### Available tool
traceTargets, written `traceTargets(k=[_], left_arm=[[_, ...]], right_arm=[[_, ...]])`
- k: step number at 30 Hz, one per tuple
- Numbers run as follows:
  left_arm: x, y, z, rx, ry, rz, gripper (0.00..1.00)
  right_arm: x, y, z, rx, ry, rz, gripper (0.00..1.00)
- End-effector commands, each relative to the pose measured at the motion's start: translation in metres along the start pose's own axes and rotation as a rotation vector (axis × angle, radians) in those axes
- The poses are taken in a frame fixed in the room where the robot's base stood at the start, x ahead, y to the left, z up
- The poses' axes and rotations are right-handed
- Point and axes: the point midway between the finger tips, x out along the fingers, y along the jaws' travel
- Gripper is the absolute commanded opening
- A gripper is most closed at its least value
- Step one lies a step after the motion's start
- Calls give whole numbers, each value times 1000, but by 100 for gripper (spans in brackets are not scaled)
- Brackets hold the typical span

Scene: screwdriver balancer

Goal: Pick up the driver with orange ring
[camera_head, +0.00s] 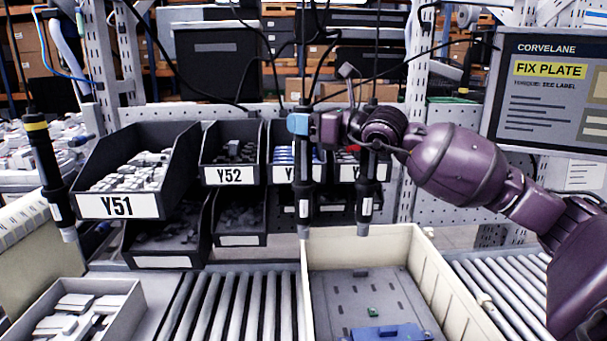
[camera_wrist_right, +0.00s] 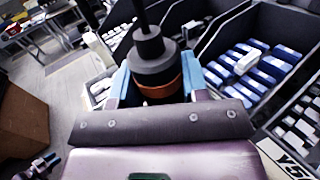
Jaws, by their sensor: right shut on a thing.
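The driver with the orange ring (camera_wrist_right: 160,90) stands between the blue fingertips of my right gripper (camera_wrist_right: 158,78) in the right wrist view. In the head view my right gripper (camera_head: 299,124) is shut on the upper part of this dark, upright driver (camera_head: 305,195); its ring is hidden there. Another dark driver (camera_head: 367,190) hangs just right of it, behind my right wrist; its ring colour is not visible. A driver with a yellow ring (camera_head: 45,165) hangs at the far left. My left gripper is not in view.
Bins labelled Y51 (camera_head: 117,206) and Y52 (camera_head: 230,175) stand behind the roller conveyor (camera_head: 235,300). A cream crate (camera_head: 425,270) with a grey plate sits below the drivers. A screen reading FIX PLATE (camera_head: 550,85) is at right. Thin cables run above the drivers.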

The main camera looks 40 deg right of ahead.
Motion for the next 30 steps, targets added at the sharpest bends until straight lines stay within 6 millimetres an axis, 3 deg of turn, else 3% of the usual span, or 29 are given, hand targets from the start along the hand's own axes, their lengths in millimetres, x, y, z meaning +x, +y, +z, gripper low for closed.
traceTargets(k=[14,20,30], left_arm=[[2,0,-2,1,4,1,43],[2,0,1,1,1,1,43],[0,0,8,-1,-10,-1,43]], right_arm=[[0,0,12,-2,-4,-1,0],[0,0,48,-4,-8,-1,0],[-1,1,129,-3,-10,0,0]])
